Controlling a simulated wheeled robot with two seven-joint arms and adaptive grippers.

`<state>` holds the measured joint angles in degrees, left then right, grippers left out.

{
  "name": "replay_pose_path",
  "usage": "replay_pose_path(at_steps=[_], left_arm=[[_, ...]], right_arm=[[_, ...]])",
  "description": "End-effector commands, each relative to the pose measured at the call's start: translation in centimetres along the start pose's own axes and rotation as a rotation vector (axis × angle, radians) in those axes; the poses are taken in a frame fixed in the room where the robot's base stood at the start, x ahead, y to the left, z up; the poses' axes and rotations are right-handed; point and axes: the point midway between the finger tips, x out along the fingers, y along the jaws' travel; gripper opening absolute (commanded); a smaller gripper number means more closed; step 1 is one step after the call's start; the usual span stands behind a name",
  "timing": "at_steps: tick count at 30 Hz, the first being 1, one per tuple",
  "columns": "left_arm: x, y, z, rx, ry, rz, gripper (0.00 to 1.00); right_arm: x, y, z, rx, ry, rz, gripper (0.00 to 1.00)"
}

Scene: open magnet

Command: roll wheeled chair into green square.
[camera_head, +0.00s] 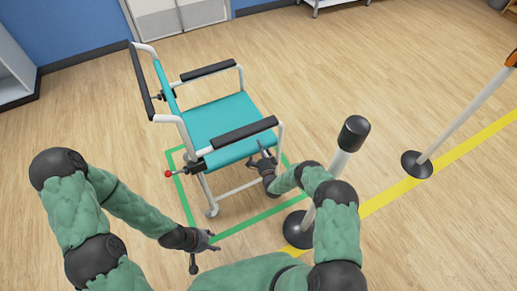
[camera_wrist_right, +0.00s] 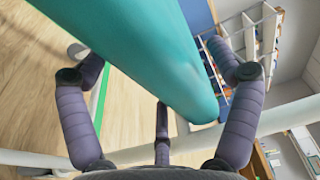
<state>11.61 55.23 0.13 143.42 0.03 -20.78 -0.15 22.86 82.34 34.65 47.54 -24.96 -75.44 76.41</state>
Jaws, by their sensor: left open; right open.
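The wheeled chair (camera_head: 229,118) has a teal seat, a white frame and black armrests. It stands upright over the far part of the green square (camera_head: 250,223), a green outline on the floor. One near caster is inside the outline; the far wheels are hidden. My right gripper (camera_head: 264,158) is open at the seat's near right edge, below the near armrest. In the right wrist view its spread fingers (camera_wrist_right: 155,62) lie either side of the teal seat edge (camera_wrist_right: 150,50); contact is unclear. My left gripper (camera_head: 210,241) is open and empty by the outline's near left corner.
A post with a black base (camera_head: 298,229) stands close right of the square, near my right arm. Another post base (camera_head: 416,164) stands further right by a yellow floor line (camera_head: 400,189). Floor left of the chair is clear.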

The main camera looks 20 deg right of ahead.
Motion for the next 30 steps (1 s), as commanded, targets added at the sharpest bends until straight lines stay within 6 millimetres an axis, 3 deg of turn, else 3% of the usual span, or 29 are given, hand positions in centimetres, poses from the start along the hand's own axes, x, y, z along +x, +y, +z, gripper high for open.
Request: replay_pose_path(at_steps=[12,18,30], left_arm=[[0.0,0.0,0.0,0.0,0.0,0.0,0.52],[0.0,0.0,0.0,0.0,0.0,0.0,0.52],[0.0,0.0,0.0,0.0,0.0,0.0,0.52]], right_arm=[[-7.7,0.1,-0.1,0.002,0.002,0.004,0.9],[-10.4,0.1,0.0,0.001,0.0,0.003,0.9],[-11.4,0.0,0.0,0.0,0.0,0.001,0.9]])
